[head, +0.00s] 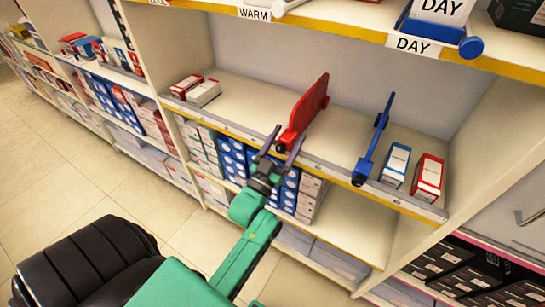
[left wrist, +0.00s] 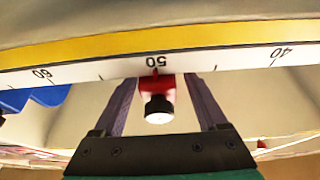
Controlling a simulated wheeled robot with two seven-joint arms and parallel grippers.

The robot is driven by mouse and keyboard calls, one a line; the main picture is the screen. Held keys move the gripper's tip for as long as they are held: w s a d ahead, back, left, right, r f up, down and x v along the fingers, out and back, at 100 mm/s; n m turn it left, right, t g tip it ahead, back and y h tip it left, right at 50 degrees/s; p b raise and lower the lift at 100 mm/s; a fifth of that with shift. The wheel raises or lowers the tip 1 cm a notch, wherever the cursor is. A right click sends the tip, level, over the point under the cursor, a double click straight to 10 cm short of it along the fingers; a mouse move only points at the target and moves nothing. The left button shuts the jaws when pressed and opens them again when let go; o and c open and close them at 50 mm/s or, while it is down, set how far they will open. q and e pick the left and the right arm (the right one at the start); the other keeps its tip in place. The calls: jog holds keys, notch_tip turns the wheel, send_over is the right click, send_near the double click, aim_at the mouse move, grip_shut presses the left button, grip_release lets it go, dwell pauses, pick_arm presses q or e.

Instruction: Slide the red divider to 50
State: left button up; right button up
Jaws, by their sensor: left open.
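The red divider (head: 304,112) stands upright on the middle shelf, its front end at the shelf's scale rail (head: 325,166). In the left wrist view, its red front clip (left wrist: 156,86) lines up with the 50 mark on the scale (left wrist: 165,64), with a dark, white-faced knob (left wrist: 159,110) below it. My left gripper (head: 283,144) is open at the front of the divider. In the left wrist view, its two fingers stand on either side of the knob, with a gap on each side. My right gripper is not in view.
A blue divider (head: 375,140) stands to the right on the same shelf, with a blue box (head: 396,164) and a red box (head: 428,176) beyond it. Red and white boxes (head: 200,91) lie at the left. Another shelf overhangs above; blue cartons stand below.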

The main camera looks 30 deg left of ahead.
pick_arm(q)
jog(key=b+v, duration=0.1)
jog(key=v, duration=1.1)
jog(key=shift+w+f, duration=0.1)
jog(key=s+d+f+m+g+h+p, duration=0.15)
jog(key=f+g, duration=0.25)
jog(key=f, duration=0.5)
jog(key=s+d+f+g+p, duration=0.1)
jog(key=s+f+g+p, duration=0.15)
jog(key=f, duration=0.65)
jog(key=s+d+f+g+h+p, duration=0.15)
jog(key=f+g, duration=0.35)
jog(key=f, duration=0.5)
jog(key=s+a+f+g+y+p, duration=0.1)
jog(key=s+a+f+g, duration=0.1)
jog(key=s, duration=0.5)
jog(key=s+a+f+g+p, duration=0.2)
jog(key=s+f+g, duration=0.2)
jog(key=s+f, duration=0.2)
jog(key=s+a+f+m+g+y+p, duration=0.1)
jog(key=s+f+g, duration=0.3)
jog(key=s, duration=0.5)
jog(key=shift+a+f+y, duration=0.3)
jog(key=shift+a+f, duration=0.3)
